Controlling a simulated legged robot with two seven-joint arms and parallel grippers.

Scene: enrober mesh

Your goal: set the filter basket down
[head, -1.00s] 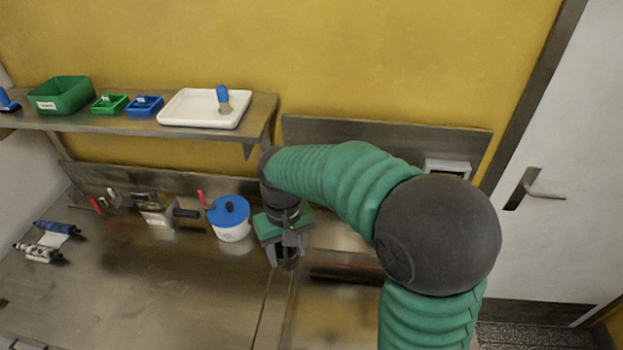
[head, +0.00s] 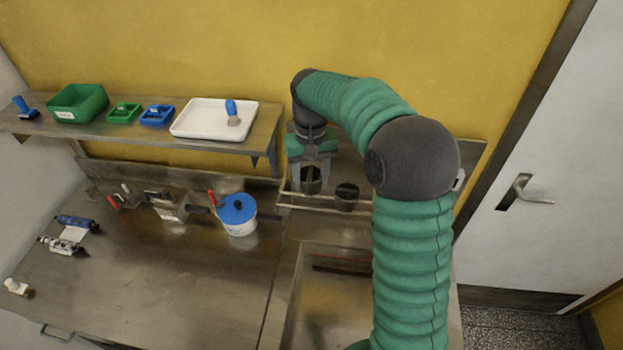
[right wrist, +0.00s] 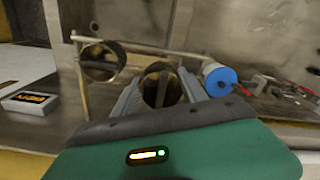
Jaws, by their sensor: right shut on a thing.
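My right gripper (head: 311,170) reaches down over the wire rack on the ledge by the wall. It is shut on the filter basket (head: 311,184), a dark, open-topped cylinder, which also shows in the right wrist view (right wrist: 161,86) between the two grey fingers (right wrist: 160,92). The basket looks upright, at the left part of the wire rack (head: 330,206). I cannot tell whether it touches the rack's floor. A second, similar round basket (head: 347,196) stands in the rack just to the right, apart from the held one. My left gripper is not in view.
A white pot with a blue lid (head: 239,216) stands left of the rack on the steel bench (head: 160,270). A sink basin (head: 335,295) lies in front. The shelf (head: 262,135) above left carries a white tray (head: 205,133). A small labelled box (right wrist: 30,102) shows in the wrist view.

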